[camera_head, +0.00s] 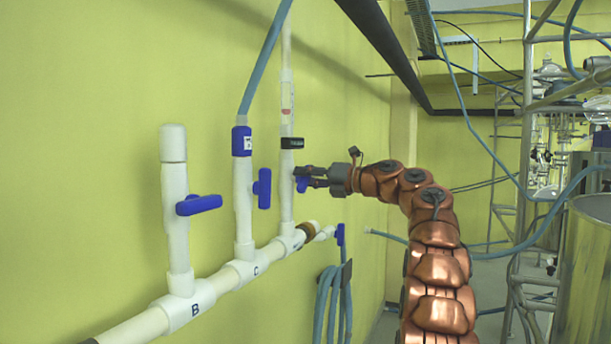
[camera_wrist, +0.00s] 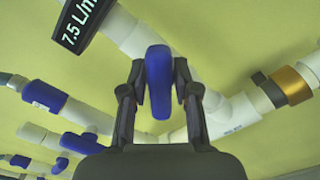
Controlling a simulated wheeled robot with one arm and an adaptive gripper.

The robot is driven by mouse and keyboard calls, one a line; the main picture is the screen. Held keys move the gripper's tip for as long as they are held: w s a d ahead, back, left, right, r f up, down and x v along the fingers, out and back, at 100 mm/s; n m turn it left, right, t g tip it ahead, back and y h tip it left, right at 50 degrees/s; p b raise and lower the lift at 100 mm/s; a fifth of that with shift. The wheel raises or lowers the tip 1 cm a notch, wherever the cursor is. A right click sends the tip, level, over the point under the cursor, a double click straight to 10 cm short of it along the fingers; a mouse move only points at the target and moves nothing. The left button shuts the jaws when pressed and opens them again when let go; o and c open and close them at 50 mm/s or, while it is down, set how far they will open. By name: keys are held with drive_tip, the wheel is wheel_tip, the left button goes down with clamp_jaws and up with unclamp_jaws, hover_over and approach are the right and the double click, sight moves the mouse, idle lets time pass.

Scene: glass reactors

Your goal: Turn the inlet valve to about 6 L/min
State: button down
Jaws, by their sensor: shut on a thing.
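The inlet valve's blue handle (camera_wrist: 158,82) stands between the two fingers of my gripper (camera_wrist: 158,100) in the wrist view. In the head view, my gripper (camera_head: 308,177) is at the rightmost upright white pipe, shut on the blue handle (camera_head: 301,184), which is partly hidden by the fingers. A black flow display (camera_head: 293,143) sits on that pipe just above the handle. In the wrist view, the display (camera_wrist: 78,22) reads "7.5 L/m", cut off at the frame edge.
Pipe C (camera_head: 243,205) with a blue handle (camera_head: 262,188) and pipe B (camera_head: 177,220) with a blue handle (camera_head: 199,205) stand to the left. A coiled blue hose (camera_head: 328,305) hangs below. A metal frame (camera_head: 525,150) and a steel vessel (camera_head: 588,270) stand at the right.

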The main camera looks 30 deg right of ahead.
drive_tip(key=shift+r+m+p, duration=0.1)
drive_tip(key=shift+m+p, duration=0.2)
drive_tip(key=shift+m, duration=0.2)
drive_tip(key=c, duration=1)
unclamp_jaws()
drive_tip(key=shift+s+d, duration=0.1)
drive_tip(key=v, duration=1.1)
drive_tip(key=shift+s+d, duration=0.25)
drive_tip(key=shift+s, duration=0.1)
drive_tip(key=shift+a+f, duration=0.1)
drive_tip(key=shift+f, duration=0.15)
